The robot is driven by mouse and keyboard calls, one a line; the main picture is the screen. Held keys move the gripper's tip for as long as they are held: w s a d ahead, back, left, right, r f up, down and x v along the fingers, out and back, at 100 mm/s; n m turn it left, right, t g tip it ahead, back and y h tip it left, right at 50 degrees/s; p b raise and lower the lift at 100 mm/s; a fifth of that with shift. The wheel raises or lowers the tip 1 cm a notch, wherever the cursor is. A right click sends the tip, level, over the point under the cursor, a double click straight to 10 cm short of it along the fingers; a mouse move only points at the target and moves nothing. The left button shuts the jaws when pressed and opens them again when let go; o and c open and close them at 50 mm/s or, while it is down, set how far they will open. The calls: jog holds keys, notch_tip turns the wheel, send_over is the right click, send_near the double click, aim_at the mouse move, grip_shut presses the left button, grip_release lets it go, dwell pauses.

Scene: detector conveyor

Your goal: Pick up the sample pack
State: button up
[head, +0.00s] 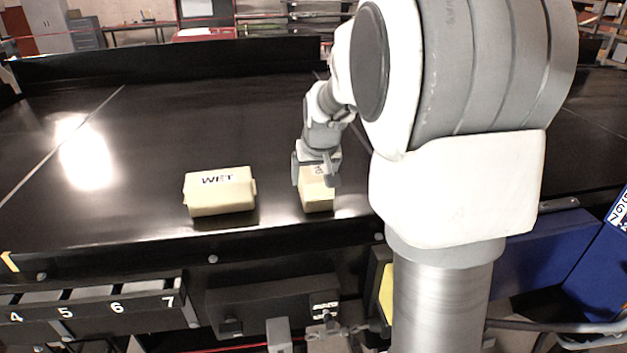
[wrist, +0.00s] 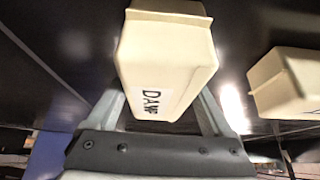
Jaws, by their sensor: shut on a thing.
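A cream sample pack (head: 318,200) is between the jaws of my gripper (head: 317,176), over the black conveyor belt. In the wrist view the same pack (wrist: 165,55) fills the upper middle, with a finger on each side. Its white label reads sideways, something like "DAM". My gripper is shut on it, and the fingers hide part of the pack in the head view. I cannot tell whether the pack still touches the belt. A second cream pack (head: 220,192), labelled "WET", lies on the belt to the left, apart from my gripper. It also shows at the right of the wrist view (wrist: 290,85).
The black belt (head: 150,150) is clear behind and left of the packs. A raised dark wall (head: 180,60) runs along its far side. A dark edge (head: 150,250) borders the near side, with numbered slots (head: 90,307) below. A blue panel (head: 540,250) is at the right.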

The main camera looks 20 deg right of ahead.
jog(key=shift+c, duration=1.2)
grip_shut()
jog(key=shift+r, duration=0.2)
